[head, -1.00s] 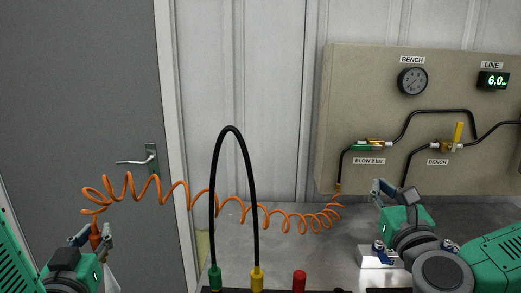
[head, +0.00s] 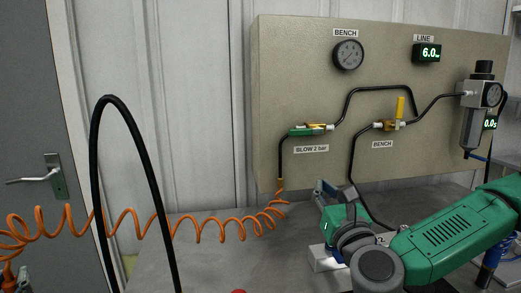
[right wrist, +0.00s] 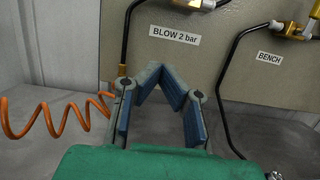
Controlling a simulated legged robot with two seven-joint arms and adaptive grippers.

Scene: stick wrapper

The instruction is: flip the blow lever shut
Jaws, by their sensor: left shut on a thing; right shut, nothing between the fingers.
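The blow valve (head: 310,130), with a green lever lying along the pipe and a brass body, is on the panel above the "BLOW 2 bar" label (head: 311,149). In the right wrist view only its brass lower part (right wrist: 190,4) shows at the top edge. My right gripper (head: 326,190) is shut and empty, below and slightly right of the valve and apart from it. Its fingers (right wrist: 163,82) point toward the panel in the right wrist view. My left gripper (head: 12,279) is partly cut off at the lower left, shut on the orange hose's end piece (head: 9,270).
An orange coiled hose (head: 122,222) runs from below the blow pipe to my left gripper. The bench valve (head: 391,125) has an upright yellow lever. A black hose loop (head: 109,98) arches at left. The grey bench (head: 215,260) has free room below the panel.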

